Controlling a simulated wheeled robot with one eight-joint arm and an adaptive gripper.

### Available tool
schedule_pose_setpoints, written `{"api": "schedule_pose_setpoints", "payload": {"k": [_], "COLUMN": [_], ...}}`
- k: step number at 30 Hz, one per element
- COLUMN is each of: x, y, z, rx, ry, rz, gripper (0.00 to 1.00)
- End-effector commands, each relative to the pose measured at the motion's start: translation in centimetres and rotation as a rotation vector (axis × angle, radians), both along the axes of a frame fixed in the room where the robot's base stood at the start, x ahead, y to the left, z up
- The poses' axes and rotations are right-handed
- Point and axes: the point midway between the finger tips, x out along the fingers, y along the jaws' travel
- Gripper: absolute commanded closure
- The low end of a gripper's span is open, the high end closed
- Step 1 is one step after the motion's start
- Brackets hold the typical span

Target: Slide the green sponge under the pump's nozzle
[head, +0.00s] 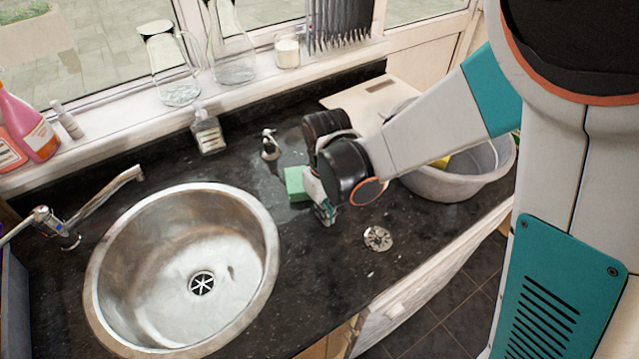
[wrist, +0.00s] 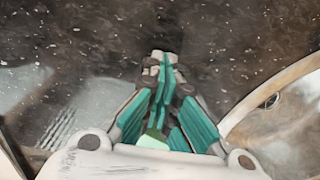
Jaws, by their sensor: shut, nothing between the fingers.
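The green sponge (head: 296,184) lies on the dark counter to the right of the sink. Which way the nozzle points is too small to tell. My gripper (head: 327,214) is low over the counter at the sponge's right side, shut and empty; I cannot tell whether it touches the sponge. In the wrist view my gripper's teal fingers (wrist: 160,75) are together, and a pale green patch, probably the sponge, shows between their bases.
The round steel sink (head: 180,265) and tap (head: 62,225) are at the left. A soap bottle (head: 208,133) stands behind the sink. A grey tub (head: 455,185) is at the right, and a metal strainer (head: 377,238) lies in front of my gripper. Bare counter surrounds the pump.

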Motion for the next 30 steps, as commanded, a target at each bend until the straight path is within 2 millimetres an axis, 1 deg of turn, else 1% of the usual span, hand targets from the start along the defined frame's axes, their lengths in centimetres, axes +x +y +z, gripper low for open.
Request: {"api": "schedule_pose_setpoints", "payload": {"k": [1,3,9,23,26,30], "x": [0.8,1.6,3.1,3.6,4.9,7.5], "y": [0.6,1.2,2.2,2.5,3.5,5.5], "z": [-0.1,0.0,0.1,0.2,0.1,0.1], "rx": [0.001,0.000,0.000,0.000,0.000,0.000], "ry": [-0.001,0.000,0.000,0.000,0.000,0.000], "rz": [0.000,-0.001,-0.002,-0.003,-0.002,-0.002], "gripper": [1.00,1.00,1.00,1.00,1.00,1.00]}}
